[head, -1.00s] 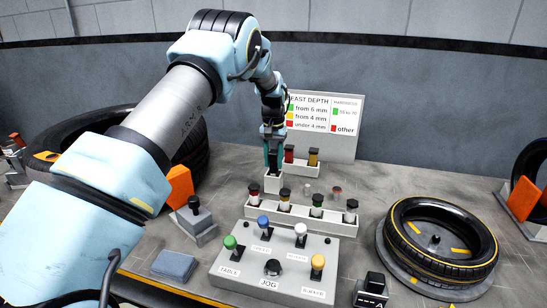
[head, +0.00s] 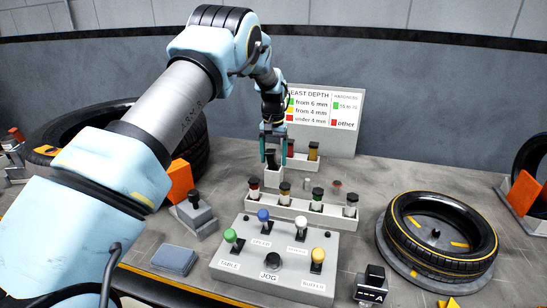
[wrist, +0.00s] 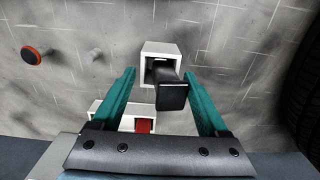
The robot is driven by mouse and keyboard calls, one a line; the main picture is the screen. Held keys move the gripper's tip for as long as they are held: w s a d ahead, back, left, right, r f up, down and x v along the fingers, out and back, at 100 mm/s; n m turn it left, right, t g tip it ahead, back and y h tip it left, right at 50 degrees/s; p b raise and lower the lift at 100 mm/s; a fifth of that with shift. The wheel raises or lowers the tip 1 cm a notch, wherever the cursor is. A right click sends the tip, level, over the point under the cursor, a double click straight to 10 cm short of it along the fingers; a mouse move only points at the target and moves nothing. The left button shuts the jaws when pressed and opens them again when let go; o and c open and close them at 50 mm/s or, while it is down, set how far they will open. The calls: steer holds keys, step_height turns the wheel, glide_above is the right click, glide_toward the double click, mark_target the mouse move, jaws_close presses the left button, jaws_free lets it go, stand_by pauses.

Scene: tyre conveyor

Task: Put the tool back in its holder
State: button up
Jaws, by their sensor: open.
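The tool, a black block-shaped handle (wrist: 172,97), stands in a small white square holder (wrist: 160,48) in the wrist view. In the head view the black tool (head: 272,160) shows upright in the white holder (head: 273,179). My gripper (head: 273,150) is directly above the holder with its teal fingers spread on either side of the tool. In the wrist view the gripper (wrist: 162,85) has visible gaps between its fingers and the handle. The lower end of the tool is hidden inside the holder.
A white rack (head: 300,219) with several coloured-top pieces stands in front of the holder. A control box (head: 272,268) with coloured knobs is nearer. A tyre (head: 440,238) lies at right, and a sign (head: 335,125) stands behind.

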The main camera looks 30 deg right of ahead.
step_height(320, 180, up, 9)
steer(key=b, duration=0.2)
steer(key=shift+r+b, duration=0.15)
steer(key=shift+b, duration=0.2)
steer(key=shift+w+r, duration=0.1)
steer(key=shift+r, duration=0.65)
steer(key=a+r+n, duration=0.1)
steer(key=a+n, duration=0.3)
steer(key=a, duration=2)
steer(key=s+a+f+n+t, duration=0.1)
steer(key=s+a+f+n, duration=0.2)
steer(key=s+a, duration=1.6)
steer(key=shift+s+a+f+t, duration=0.2)
steer(key=shift+a+f+t, duration=0.1)
steer(key=shift+a, duration=0.4)
steer(key=shift+c, duration=0.2)
